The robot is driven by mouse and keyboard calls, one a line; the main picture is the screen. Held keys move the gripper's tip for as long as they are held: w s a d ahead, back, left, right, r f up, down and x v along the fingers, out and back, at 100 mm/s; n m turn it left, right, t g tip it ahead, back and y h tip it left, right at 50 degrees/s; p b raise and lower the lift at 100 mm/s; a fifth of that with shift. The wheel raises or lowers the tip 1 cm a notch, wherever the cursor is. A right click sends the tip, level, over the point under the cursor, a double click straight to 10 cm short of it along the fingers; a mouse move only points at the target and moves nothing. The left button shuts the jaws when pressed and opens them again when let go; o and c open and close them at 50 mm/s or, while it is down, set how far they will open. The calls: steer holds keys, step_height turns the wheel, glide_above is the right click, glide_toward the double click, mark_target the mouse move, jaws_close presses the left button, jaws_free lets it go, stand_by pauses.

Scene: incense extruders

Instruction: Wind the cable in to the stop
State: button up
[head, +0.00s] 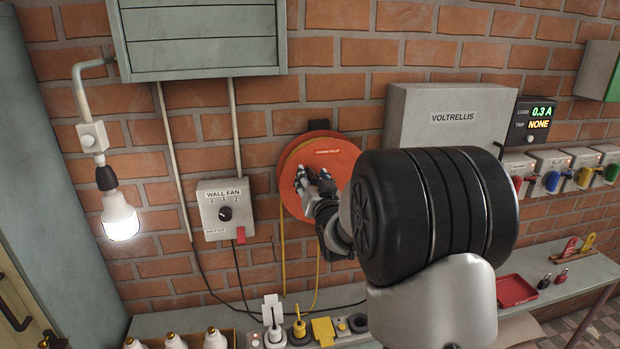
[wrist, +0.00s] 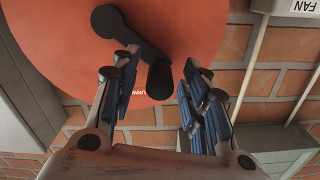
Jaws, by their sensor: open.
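The cable reel (head: 340,147) is a round orange-red disc on the brick wall, with yellow cable (head: 283,255) hanging from it. It also fills the top of the wrist view (wrist: 200,35). A dark crank arm (wrist: 128,35) is on its face, ending in a dark cylindrical handle (wrist: 159,80). My gripper (head: 314,178) is in front of the reel face, hiding the crank in the head view. In the wrist view its fingers (wrist: 157,70) are open, one on each side of the handle, with a gap visible at least on the right. A stop is not distinguishable.
A wall fan switch box (head: 222,210) is left of the reel, and a lit bulb (head: 120,215) hangs farther left. A grey VOLTRELLIS box (head: 440,105) is to the right. A bench (head: 550,300) below carries plugs, spare bulbs and a red tray (head: 510,290).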

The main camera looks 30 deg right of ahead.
steer(key=shift+w+d, duration=0.1)
steer(key=shift+w, duration=0.3)
jaws_close()
stand_by(0.4)
